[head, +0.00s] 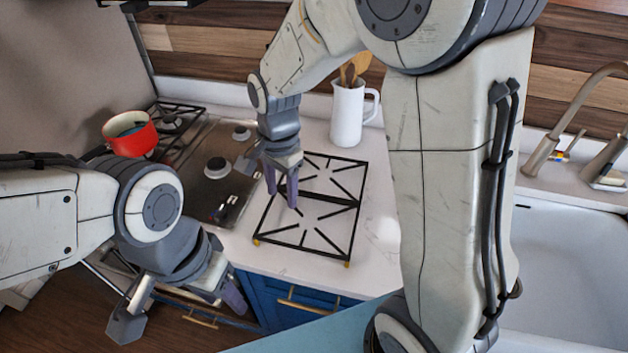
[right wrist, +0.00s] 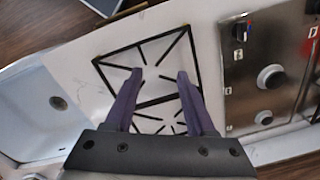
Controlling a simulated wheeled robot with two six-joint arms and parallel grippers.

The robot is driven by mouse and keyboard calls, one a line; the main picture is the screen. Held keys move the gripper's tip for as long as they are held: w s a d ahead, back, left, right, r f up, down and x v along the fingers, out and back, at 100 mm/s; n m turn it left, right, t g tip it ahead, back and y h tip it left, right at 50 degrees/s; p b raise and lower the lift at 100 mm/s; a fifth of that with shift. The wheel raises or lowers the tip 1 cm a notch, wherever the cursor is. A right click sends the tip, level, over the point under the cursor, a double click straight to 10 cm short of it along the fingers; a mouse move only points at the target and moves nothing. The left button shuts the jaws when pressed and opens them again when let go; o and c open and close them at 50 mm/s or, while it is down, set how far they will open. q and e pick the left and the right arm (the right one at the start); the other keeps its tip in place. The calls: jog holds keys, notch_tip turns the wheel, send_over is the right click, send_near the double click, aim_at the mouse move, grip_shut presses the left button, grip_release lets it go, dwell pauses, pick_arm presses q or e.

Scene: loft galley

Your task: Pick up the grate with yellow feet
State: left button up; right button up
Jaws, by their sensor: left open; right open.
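The grate with yellow feet (head: 322,199) is a black square wire frame with a middle bar and short spokes. It lies flat on the white counter; yellow feet show at its front corners. My right gripper (head: 282,197) is open and empty above the grate's left part in the head view. In the right wrist view the grate (right wrist: 152,103) lies beyond and between the open fingers (right wrist: 158,80), which hide part of it; contact cannot be told. My left gripper (head: 182,308) is open and empty in front of the counter, low at the left.
A steel cooktop (head: 207,180) lies left of the grate, with a red pot (head: 130,141) at its back left. A white jug (head: 347,113) with wooden utensils stands behind the grate. A sink (head: 565,265) and tap (head: 570,120) are at right. Blue cabinets (head: 262,297) are below.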

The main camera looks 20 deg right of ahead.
jog(key=w+d+f+m, duration=0.3)
jog(key=w+d+m, duration=0.3)
jog(key=w+m, duration=0.1)
jog(key=m, duration=0.6)
send_over(317, 195)
notch_tip(317, 195, down, 3)
jog(key=f, duration=0.1)
jog(key=f+p, duration=0.1)
jog(key=f, duration=0.1)
jog(key=f+p, duration=0.1)
jog(key=f, duration=0.1)
jog(key=shift+w+d, duration=0.1)
jog(key=shift+d, duration=0.2)
jog(key=shift+f, duration=0.25)
jog(key=shift+a+f+p, duration=0.1)
jog(key=shift+f+p, duration=0.45)
jog(key=shift+p, duration=0.1)
jog(key=f+p, duration=0.1)
jog(key=f, duration=0.2)
jog(key=shift+s+a+f+p, duration=0.15)
jog(key=shift+s+f+p, duration=0.05)
jog(key=shift+p, duration=0.15)
jog(key=shift+w+f, duration=0.1)
jog(key=shift+f, duration=0.4)
grip_shut()
